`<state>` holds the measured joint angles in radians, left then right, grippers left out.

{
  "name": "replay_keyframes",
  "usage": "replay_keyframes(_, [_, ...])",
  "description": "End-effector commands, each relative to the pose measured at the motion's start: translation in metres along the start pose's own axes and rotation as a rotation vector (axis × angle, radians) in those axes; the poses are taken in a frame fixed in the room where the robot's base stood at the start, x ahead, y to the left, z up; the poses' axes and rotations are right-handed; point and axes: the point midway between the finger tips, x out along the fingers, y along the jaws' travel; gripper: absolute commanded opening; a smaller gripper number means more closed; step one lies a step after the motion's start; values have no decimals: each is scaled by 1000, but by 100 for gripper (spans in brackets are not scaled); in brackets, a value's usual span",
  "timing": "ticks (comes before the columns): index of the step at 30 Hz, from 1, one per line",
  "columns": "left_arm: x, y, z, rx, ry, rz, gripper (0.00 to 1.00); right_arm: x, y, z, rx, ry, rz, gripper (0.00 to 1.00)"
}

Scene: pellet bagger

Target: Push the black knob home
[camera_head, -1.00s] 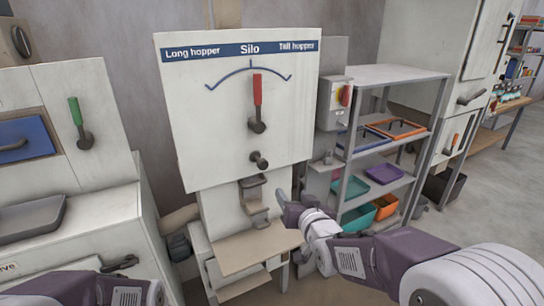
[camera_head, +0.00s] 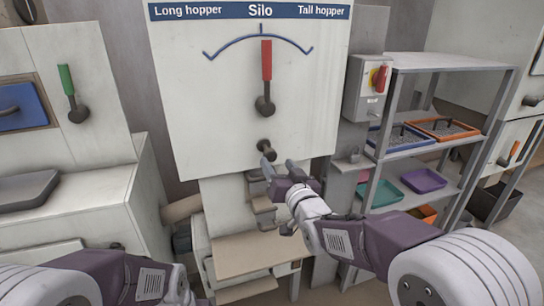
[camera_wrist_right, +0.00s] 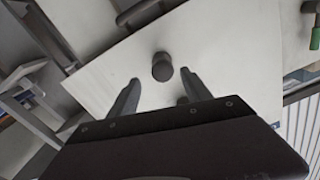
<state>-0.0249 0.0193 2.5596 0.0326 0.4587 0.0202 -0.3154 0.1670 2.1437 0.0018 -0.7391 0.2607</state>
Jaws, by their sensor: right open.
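The black knob (camera_head: 266,149) stands out from the lower part of the white Silo panel (camera_head: 200,110), below the red-handled lever. In the right wrist view the knob (camera_wrist_right: 162,66) is ahead of the fingertips, roughly between their lines, with a gap to it. My right gripper (camera_head: 279,165) is open and empty, just below and slightly right of the knob in the head view. In the right wrist view its two fingers (camera_wrist_right: 160,82) are spread apart. My left arm shows at the lower left, but its gripper is out of view.
The red lever (camera_head: 266,75) points straight up on the panel. A bracket and ledge (camera_head: 240,250) sit below it. A switch box (camera_head: 366,88) and a shelf rack (camera_head: 450,62) with trays stand to the right. A green lever (camera_head: 68,85) is at left.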

Motion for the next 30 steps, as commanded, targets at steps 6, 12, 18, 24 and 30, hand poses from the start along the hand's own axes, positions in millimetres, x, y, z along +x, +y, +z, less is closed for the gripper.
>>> replay_keyframes(6, [-5, 0, 0, 0, 0, 0, 36, 44, 0, -1, 0, 1, 0, 57])
replay_keyframes(12, [-6, 0, 0, 0, 0, 0, 36, 60, 0, -1, 0, 1, 0, 57])
replay_keyframes(18, [-6, 0, 0, 0, 0, 0, 36, 60, 0, 0, 0, 1, 0, 57])
replay_keyframes(24, [-6, 0, 0, 0, 0, 0, 36, 60, 0, 0, 0, 1, 0, 7])
replay_keyframes(30, [-6, 0, 0, 0, 0, 0, 36, 60, 0, 0, 0, 1, 0, 0])
